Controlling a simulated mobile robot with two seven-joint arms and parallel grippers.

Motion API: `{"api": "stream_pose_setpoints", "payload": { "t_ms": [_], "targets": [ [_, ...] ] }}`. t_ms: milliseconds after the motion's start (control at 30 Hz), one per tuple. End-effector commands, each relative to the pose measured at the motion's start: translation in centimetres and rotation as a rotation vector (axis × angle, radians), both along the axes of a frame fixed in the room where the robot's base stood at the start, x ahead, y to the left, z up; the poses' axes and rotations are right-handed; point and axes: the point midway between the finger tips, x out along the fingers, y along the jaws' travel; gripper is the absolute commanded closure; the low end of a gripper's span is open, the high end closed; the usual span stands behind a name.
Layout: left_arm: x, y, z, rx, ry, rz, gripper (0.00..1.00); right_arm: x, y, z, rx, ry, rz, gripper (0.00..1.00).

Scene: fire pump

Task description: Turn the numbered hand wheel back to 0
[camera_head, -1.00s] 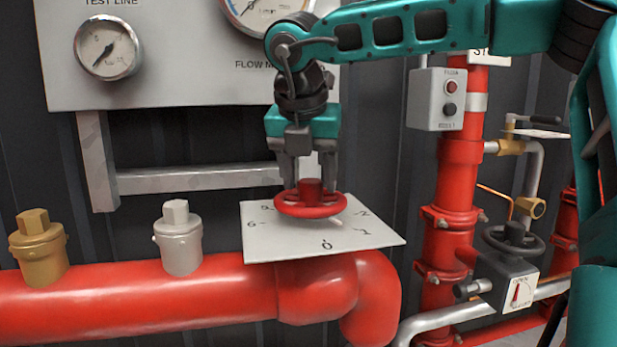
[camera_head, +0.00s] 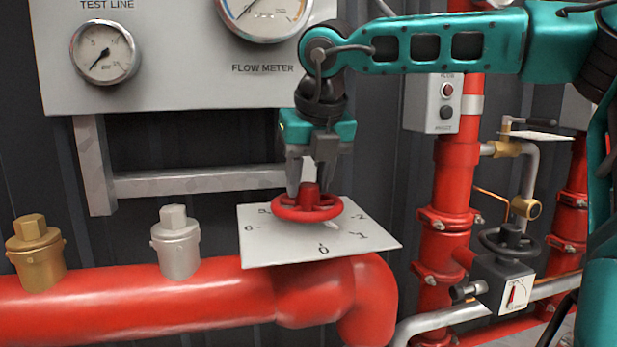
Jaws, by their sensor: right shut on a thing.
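The red hand wheel (camera_head: 308,207) sits above a white number plate (camera_head: 270,246) on the red pipe. The plate shows 0 at its front, 1 and 2 at the right, and more numbers at the left. A pale pointer shows at the wheel's right side, towards the gap between 1 and 2; its tip is hard to make out. My right gripper (camera_head: 310,187) points down from above and is shut on the wheel at its hub, with a finger on each side. My left gripper is not in view.
A brass cap (camera_head: 36,252) and a silver cap (camera_head: 176,243) stand on the red pipe (camera_head: 120,305) at the left. A gauge panel (camera_head: 180,75) hangs behind. A black hand wheel (camera_head: 511,243) and a button box (camera_head: 433,103) are at the right.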

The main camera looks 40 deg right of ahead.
Motion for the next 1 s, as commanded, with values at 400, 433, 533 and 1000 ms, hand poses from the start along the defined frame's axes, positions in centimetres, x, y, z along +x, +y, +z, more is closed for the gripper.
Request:
{"api": "stream_pose_setpoints", "payload": {
  "t_ms": [400,433,533,1000],
  "targets": [
    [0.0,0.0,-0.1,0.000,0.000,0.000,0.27,0.0,0.0,0.0,-0.002,0.001,-0.008,1.00],
    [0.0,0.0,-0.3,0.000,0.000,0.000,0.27,0.0,0.0,-0.1,-0.003,0.000,-0.021,1.00],
    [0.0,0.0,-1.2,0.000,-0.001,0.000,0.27,0.1,0.0,-0.3,-0.008,-0.001,-0.117,1.00],
    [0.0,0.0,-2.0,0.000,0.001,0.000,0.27,0.1,0.1,0.0,0.000,0.000,-0.329,0.30]
  ]
}}
